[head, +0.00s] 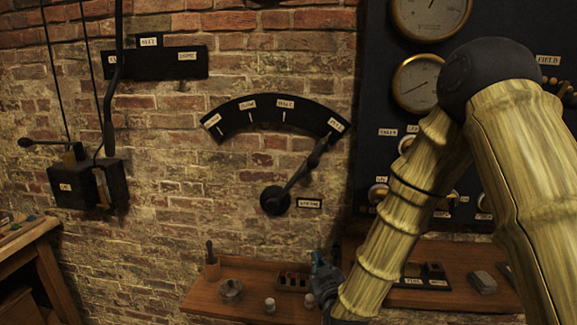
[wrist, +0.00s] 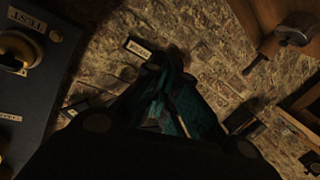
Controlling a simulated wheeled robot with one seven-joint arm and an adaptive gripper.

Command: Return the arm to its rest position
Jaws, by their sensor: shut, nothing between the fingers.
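My arm comes in from the right in the head view, bent at a dark elbow, with its bamboo-like forearm reaching down and left. My gripper (head: 320,262) is at the forearm's lower end, small and partly hidden, over or beside the wooden shelf (head: 222,294); I cannot tell its exact height. In the wrist view the teal fingers of the gripper (wrist: 165,58) are together, with nothing visible between them. Beyond them is the brick wall (wrist: 205,40).
A lever (head: 297,180) on the wall points to the right end of a black arc scale (head: 268,104). The shelf holds a glass dish (head: 231,289), small jars (head: 270,305) and a dark rack (head: 292,281). A gauge panel (head: 376,90) stands behind my arm. A wooden bench (head: 22,240) is at left.

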